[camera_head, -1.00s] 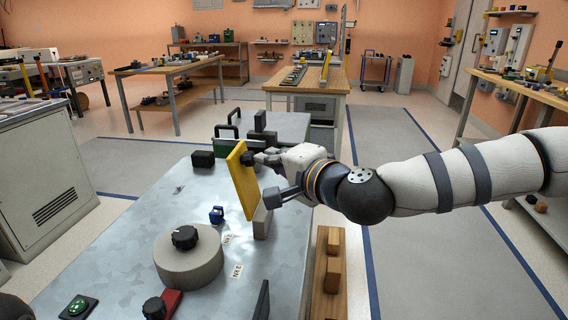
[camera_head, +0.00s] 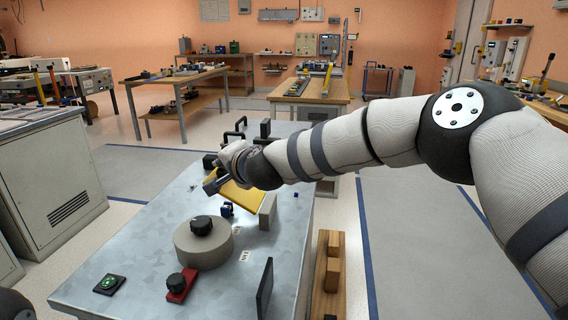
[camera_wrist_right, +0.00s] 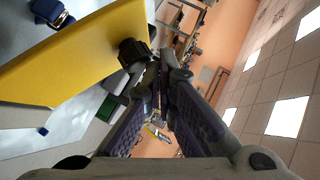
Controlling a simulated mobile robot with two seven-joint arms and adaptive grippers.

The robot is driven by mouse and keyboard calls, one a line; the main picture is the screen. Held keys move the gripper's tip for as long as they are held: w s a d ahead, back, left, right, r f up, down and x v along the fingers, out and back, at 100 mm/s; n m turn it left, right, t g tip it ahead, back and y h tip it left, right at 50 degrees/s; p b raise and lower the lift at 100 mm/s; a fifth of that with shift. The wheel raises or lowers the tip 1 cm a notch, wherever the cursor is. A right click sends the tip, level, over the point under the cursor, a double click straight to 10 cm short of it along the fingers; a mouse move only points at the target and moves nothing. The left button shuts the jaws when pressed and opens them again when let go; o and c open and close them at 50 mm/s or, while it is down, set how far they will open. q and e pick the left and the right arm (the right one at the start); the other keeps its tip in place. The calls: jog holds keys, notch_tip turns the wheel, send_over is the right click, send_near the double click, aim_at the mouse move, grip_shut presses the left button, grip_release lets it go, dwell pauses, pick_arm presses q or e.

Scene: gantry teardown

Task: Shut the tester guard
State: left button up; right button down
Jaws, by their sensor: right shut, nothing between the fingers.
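The yellow tester guard (camera_head: 245,198) is a flat panel above the metal bench top, leaning over to the left beside a grey block (camera_head: 268,212). My right arm covers part of it in the head view. In the right wrist view the guard (camera_wrist_right: 75,52) fills the upper left, with a black knob (camera_wrist_right: 132,53) at its edge. My right gripper (camera_head: 210,184) is at the guard's far left side, shut and empty. In the right wrist view its fingertips (camera_wrist_right: 168,66) are close beside the knob; contact cannot be told. My left gripper is out of view.
On the bench top (camera_head: 140,250) stand a round grey block with a black knob (camera_head: 202,226), a red block with a knob (camera_head: 181,284), a green button (camera_head: 108,284), a small blue part (camera_head: 227,209) and a dark upright plate (camera_head: 265,288). Black handles stand at the back.

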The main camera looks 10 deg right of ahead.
aim_at(212, 176)
jog(key=a+f, duration=0.1)
jog(key=w+f, duration=0.1)
jog(key=shift+a+f+b, duration=0.3)
jog(key=shift+a, duration=0.1)
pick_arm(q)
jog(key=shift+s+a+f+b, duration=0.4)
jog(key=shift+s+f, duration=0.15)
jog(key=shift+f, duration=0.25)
pick_arm(e)
jog(key=shift+w+a+f, duration=0.2)
jog(key=shift+a+f, duration=0.55)
jog(key=shift+f, duration=0.1)
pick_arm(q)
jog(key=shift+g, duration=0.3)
